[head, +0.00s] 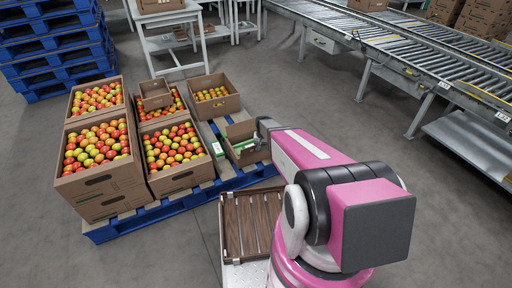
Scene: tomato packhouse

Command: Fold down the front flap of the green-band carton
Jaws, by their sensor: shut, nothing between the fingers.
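The green-band carton (238,131) is a small brown box on the blue pallet, at the middle of the head view. A green strip (243,146) shows at it. At least one of its flaps looks raised. My gripper (262,134) is a small dark shape at the far end of my pink arm, at the carton's right side. It is shut and holds nothing that I can see. My arm hides part of the carton's right side, and I cannot tell whether the gripper touches a flap.
Several open cartons of tomatoes (122,178) crowd the blue pallet (150,220) to the left. Another green piece (217,149) stands just left of the carton. A slatted brown surface (230,228) is in front. Roller conveyors (440,62) run at the right. Grey floor lies between.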

